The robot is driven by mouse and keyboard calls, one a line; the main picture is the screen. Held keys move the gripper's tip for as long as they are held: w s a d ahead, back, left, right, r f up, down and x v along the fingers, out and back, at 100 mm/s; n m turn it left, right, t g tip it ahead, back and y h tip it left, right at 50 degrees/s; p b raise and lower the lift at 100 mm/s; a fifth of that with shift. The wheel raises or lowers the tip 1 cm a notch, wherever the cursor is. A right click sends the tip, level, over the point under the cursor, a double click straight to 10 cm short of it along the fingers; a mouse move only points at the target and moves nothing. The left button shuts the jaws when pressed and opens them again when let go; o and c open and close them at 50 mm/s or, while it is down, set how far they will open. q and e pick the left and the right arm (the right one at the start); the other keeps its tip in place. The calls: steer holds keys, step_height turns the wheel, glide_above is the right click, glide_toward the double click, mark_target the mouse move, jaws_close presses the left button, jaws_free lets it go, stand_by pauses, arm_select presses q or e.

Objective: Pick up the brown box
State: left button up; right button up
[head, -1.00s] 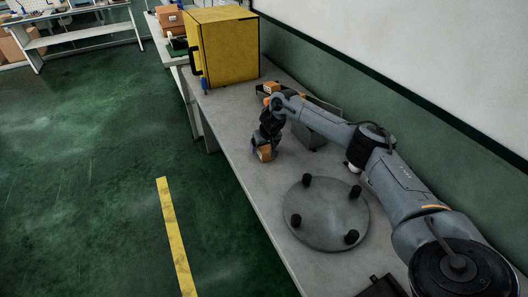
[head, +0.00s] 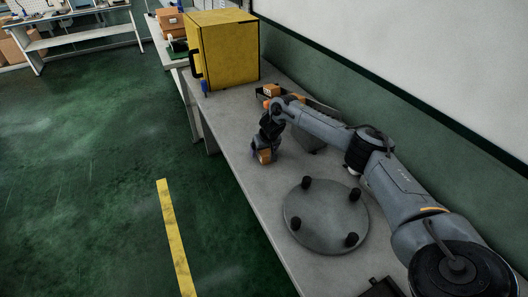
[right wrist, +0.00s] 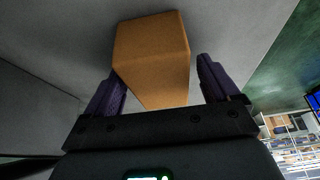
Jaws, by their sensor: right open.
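A small brown box (head: 264,156) sits on the grey table near its left edge, partly hidden by my right gripper (head: 264,148). In the right wrist view the brown box (right wrist: 150,50) lies between the two dark purple fingers of my right gripper (right wrist: 162,85). The fingers are apart, with a visible gap on the right side; on the left the finger is close to the box, and I cannot tell whether it touches. My left gripper is not in view.
Another brown box (head: 271,90) stands farther back, partly behind my arm. A yellow cabinet (head: 225,50) is at the table's far end. A round grey plate with black knobs (head: 325,215) lies in front. A wall runs along the right.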

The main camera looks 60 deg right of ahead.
steer(key=shift+f, duration=0.1)
stand_by(0.3)
steer(key=shift+c, duration=0.3)
steer(key=c, duration=1.3)
